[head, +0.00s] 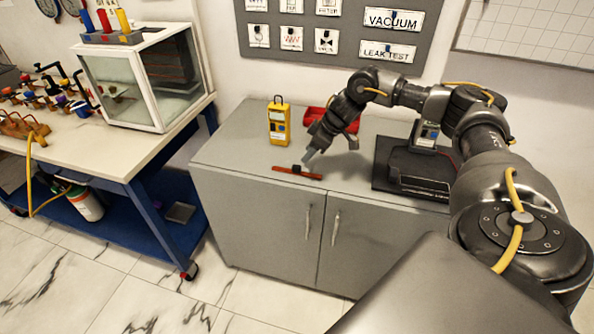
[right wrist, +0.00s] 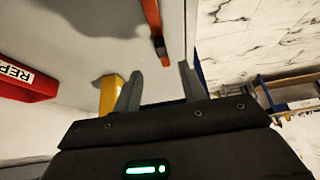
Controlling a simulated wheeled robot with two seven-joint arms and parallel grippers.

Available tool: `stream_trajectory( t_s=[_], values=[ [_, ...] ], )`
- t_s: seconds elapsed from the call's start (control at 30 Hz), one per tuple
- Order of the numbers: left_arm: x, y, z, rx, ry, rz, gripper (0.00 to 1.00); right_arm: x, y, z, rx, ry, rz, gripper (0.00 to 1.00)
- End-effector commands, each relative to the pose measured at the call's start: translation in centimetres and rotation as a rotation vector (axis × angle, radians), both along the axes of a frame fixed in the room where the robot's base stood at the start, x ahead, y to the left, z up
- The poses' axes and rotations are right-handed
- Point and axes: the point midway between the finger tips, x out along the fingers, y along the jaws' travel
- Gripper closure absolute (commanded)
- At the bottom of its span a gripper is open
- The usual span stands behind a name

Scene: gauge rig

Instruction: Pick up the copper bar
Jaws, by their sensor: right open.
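The copper bar (head: 310,175) is a thin orange-red bar with a dark patch near its middle. It lies flat near the front edge of the grey cabinet top (head: 232,148). In the right wrist view the bar (right wrist: 151,18) shows at the top, beyond the fingertips, partly cut off by the frame. My right gripper (head: 309,155) is just above and behind the bar in the head view. Its two fingers (right wrist: 160,72) are apart with nothing between them, and I see no contact with the bar. My left gripper is not in view.
A yellow handheld meter (head: 278,122) stands behind the bar to the left. A red bin (head: 315,116) sits behind my gripper; it also shows in the right wrist view (right wrist: 22,88). A black device (head: 418,180) is on the right. The cabinet top left of the bar is clear.

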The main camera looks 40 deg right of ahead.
Motion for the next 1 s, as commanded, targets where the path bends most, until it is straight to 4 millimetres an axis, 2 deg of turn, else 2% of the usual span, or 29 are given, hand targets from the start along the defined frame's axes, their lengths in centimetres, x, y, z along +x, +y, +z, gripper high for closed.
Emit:
stream_trajectory(
  t_s=[0.13, 0.37, 0.7, 1.0],
  values=[
    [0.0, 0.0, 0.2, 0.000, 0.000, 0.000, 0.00, 0.7, 0.5, -1.5, 0.000, 0.000, 0.001, 0.58],
    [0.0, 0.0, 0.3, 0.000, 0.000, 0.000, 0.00, 1.0, 0.7, -2.0, 0.000, -0.001, 0.001, 0.58],
    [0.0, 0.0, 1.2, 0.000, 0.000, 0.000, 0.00, 2.5, 2.1, -6.0, 0.000, -0.001, 0.001, 0.58],
    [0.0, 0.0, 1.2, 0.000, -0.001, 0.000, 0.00, 2.8, 2.2, -6.5, 0.000, -0.002, 0.000, 0.58]
  ],
)
